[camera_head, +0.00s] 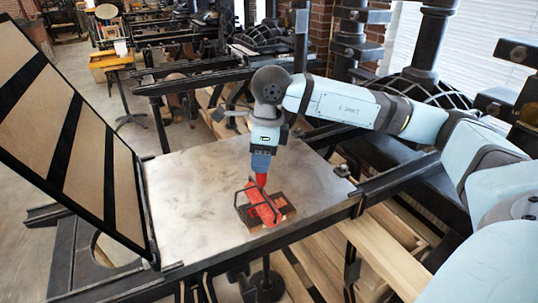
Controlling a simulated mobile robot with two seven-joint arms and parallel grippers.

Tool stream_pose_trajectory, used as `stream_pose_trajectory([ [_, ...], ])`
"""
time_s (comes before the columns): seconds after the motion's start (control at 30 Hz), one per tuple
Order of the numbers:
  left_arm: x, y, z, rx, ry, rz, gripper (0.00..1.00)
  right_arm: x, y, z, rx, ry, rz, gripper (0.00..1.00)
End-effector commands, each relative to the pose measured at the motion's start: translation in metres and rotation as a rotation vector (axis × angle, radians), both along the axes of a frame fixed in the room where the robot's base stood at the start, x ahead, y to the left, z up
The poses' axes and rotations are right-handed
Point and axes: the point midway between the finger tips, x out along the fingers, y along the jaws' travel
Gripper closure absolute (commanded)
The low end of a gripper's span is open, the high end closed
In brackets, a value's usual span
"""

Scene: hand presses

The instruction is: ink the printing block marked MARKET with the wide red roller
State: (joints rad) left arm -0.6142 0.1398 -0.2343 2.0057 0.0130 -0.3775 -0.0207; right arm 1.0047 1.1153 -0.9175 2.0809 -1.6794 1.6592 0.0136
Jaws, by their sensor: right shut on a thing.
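The wide red roller (263,208) is held at the end of my right arm and lies over the printing block (287,207). The block is a small dark slab with red patches, on the metal press bed (190,200). The roller covers part of the block's face, and its marking cannot be read from here. My right gripper (261,172) is shut on the roller from above, near the right front part of the bed. Whether the roller touches the block or hovers just above it is hard to tell. My left gripper does not show.
A hinged frame (75,130) with dark crossbars stands raised at the left edge of the bed. Black rails (400,178) run along the bed's front right. The bed's left and back are bare. Other presses stand behind.

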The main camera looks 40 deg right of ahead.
Motion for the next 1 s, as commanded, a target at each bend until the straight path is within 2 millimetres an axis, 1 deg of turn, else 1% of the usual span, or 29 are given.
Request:
stream_pose_trajectory([
  [0.03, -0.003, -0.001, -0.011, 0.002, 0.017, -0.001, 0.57, 0.001, 0.002, -0.002, 0.001, -0.001, 0.001, 0.86],
  [0.27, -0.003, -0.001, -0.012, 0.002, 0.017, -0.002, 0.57, 0.002, 0.009, -0.002, 0.000, 0.000, 0.000, 0.86],
  [0.63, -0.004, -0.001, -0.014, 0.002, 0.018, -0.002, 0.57, 0.008, 0.035, -0.002, 0.000, 0.001, 0.001, 0.86],
  [1.0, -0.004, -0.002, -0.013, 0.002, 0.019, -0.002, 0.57, 0.009, 0.036, 0.000, -0.001, 0.001, 0.000, 0.86],
])
